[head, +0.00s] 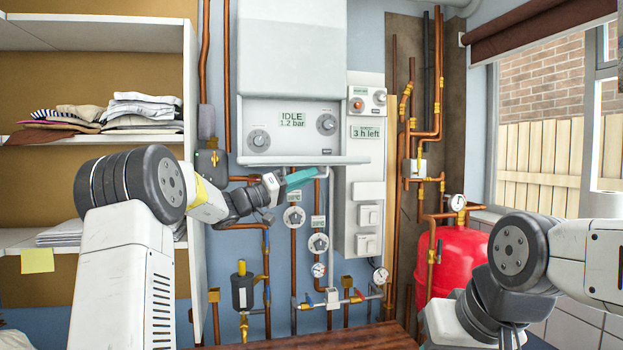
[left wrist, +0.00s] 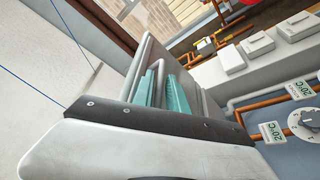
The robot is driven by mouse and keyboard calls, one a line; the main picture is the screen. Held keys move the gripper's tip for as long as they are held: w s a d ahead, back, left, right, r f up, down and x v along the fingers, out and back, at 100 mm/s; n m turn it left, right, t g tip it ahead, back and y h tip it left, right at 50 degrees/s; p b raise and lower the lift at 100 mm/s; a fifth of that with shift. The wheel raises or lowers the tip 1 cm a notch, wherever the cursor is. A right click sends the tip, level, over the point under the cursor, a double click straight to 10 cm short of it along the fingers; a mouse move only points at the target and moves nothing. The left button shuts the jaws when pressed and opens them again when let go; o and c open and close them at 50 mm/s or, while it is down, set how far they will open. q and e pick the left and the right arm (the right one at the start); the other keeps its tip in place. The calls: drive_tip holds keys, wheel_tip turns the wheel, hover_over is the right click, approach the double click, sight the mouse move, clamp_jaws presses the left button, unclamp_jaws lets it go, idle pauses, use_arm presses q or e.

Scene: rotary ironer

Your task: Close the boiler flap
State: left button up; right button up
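The boiler (head: 293,45) hangs on the wall in the middle of the head view. Its flap (head: 270,160) is open, folded down and sticking out like a shelf below the control panel (head: 292,125), which is bare and reads IDLE 1.2 bar. My left gripper (head: 302,178) is just under the flap, its teal fingers pointing right. In the left wrist view, the two fingers (left wrist: 162,93) are apart, with a pale bar showing between them. I cannot tell whether they touch the flap. My right gripper is out of view; only its arm shows at lower right.
Dials (head: 294,217) and copper pipes hang below the boiler. A white control box (head: 366,180) stands close on the right, with a red tank (head: 458,262) further right. A shelf unit (head: 189,90) with folded laundry is on the left. A wooden surface (head: 340,338) lies at the bottom.

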use_arm(q)
clamp_jaws()
idle(1.4)
